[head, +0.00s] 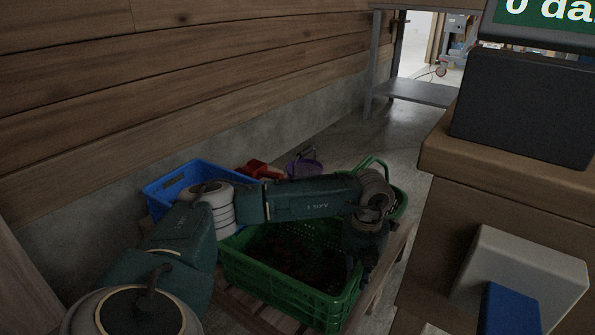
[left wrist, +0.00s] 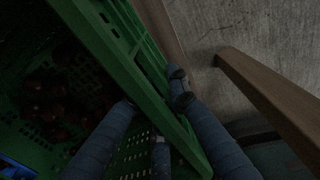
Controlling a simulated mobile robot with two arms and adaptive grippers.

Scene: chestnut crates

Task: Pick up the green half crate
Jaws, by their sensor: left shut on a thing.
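The green half crate (head: 265,288) sits on a wooden pallet in the lower middle of the head view, with dark chestnuts in its bottom. My left arm reaches across above it. My left gripper (head: 362,277) points down at the crate's right wall. In the left wrist view, the fingers (left wrist: 155,104) are shut on the green crate wall (left wrist: 118,52), with fingers on both sides of it. Chestnuts (left wrist: 50,105) lie inside at the left. My arm hides part of the crate's far side. My right gripper is not in view.
A blue crate (head: 160,190), a red item (head: 262,170), a purple basket (head: 304,165) and a green handled basket (head: 400,201) stand behind. The slatted pallet (head: 262,316) lies below. A wooden counter (head: 465,160) is close at the right. Floor (head: 375,135) is clear behind.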

